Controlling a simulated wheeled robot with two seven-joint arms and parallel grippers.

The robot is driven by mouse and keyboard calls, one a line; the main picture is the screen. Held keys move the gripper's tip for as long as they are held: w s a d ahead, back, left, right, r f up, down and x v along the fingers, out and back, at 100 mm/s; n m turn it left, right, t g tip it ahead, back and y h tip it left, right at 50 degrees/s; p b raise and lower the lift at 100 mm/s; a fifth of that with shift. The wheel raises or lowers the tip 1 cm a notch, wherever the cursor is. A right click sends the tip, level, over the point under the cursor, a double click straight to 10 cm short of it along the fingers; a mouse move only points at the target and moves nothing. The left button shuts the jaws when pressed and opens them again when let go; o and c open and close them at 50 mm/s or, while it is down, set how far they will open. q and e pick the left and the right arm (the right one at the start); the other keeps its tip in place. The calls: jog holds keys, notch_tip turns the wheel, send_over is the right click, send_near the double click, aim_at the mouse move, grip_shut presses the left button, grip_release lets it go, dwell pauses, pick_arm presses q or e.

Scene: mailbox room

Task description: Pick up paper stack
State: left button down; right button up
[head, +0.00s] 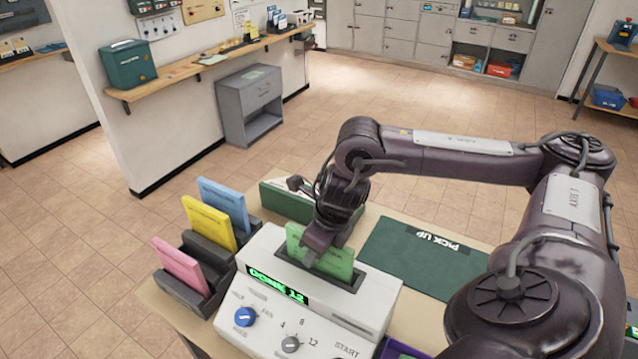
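A green paper stack (333,262) stands upright in the slot on top of a white counting machine (300,318). The machine's lit display (277,287) appears to read "DONE 12". My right gripper (314,252) reaches down from above onto the left part of the green stack. One dark finger lies across the stack's near face. The far side of the grip is hidden, so I cannot tell whether the fingers are closed on the stack. My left gripper is not in view.
A dark rack (180,292) left of the machine holds pink (180,266), yellow (208,222) and blue (222,204) stacks. A green mat marked "PICK UP" (410,262) lies clear at the right. A dark green holder (285,203) stands behind the machine.

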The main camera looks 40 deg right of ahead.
jog(key=shift+f+b, duration=0.3)
dwell(0.5)
dwell(0.3)
grip_shut()
